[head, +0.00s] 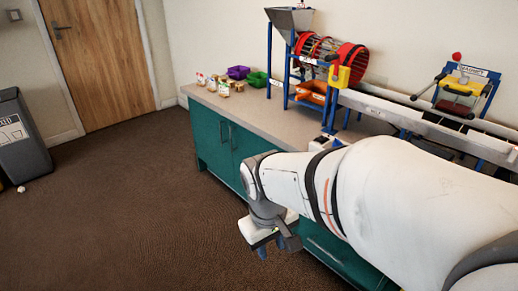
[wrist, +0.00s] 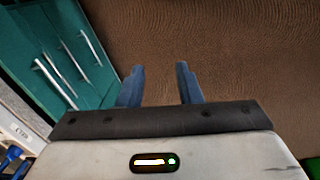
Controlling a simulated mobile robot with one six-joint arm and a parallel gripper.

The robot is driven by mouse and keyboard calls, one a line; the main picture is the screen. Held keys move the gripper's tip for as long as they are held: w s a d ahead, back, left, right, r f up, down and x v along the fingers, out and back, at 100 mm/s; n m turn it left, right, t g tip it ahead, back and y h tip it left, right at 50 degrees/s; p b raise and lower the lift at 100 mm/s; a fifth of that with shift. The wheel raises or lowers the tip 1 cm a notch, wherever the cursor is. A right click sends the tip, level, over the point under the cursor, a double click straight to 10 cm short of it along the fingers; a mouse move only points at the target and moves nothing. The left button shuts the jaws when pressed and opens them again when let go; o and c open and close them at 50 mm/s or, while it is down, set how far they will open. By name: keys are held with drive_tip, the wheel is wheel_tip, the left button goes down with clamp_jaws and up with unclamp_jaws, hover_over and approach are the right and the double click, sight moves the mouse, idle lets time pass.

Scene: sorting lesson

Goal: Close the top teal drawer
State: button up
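Teal drawer fronts (wrist: 104,80) with several pale bar handles fill the left side of the wrist view. The handle (wrist: 55,82) closest to the counter edge looks like the top drawer's; I cannot tell how far that drawer stands open. In the head view a teal drawer front (head: 345,262) with a handle shows below my arm, partly hidden by it. My gripper (wrist: 159,72) is open and empty, its two blue-grey fingers apart over the brown floor, to the right of the drawers. In the head view my gripper (head: 275,248) hangs in front of the cabinet.
The counter (head: 262,118) carries a sorting machine with a red drum (head: 350,60), small purple (head: 238,72) and green (head: 257,79) bins, and small packets. A grey bin (head: 20,140) stands at far left near a wooden door (head: 98,60). The brown floor (head: 130,210) is mostly clear.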

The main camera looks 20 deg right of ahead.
drive_tip(key=w+d+f+n+g+h+p, duration=0.1)
drive_tip(key=w+d+f+n+g+h, duration=0.2)
drive_tip(key=d+n, duration=0.45)
drive_tip(key=w+d+f+n+g+h+p, duration=0.1)
drive_tip(key=w+d+f+n+g+h, duration=0.15)
drive_tip(key=w+d+n+h, duration=0.4)
drive_tip(key=w+d+f+n+t+h+p, duration=0.1)
drive_tip(key=w+d+f+n+t+h, duration=0.65)
drive_tip(key=n, duration=1.35)
drive_tip(key=d+f, duration=0.1)
drive_tip(key=d, duration=0.1)
drive_tip(key=w+d+f+g+y, duration=0.1)
drive_tip(key=d+f, duration=0.1)
drive_tip(key=d, duration=0.1)
drive_tip(key=w+d+f+g+y+b, duration=0.1)
drive_tip(key=d, duration=0.1)
drive_tip(key=shift+d+f, duration=0.3)
drive_tip(key=shift+f, duration=0.1)
drive_tip(key=shift+c, duration=0.2)
clamp_jaws()
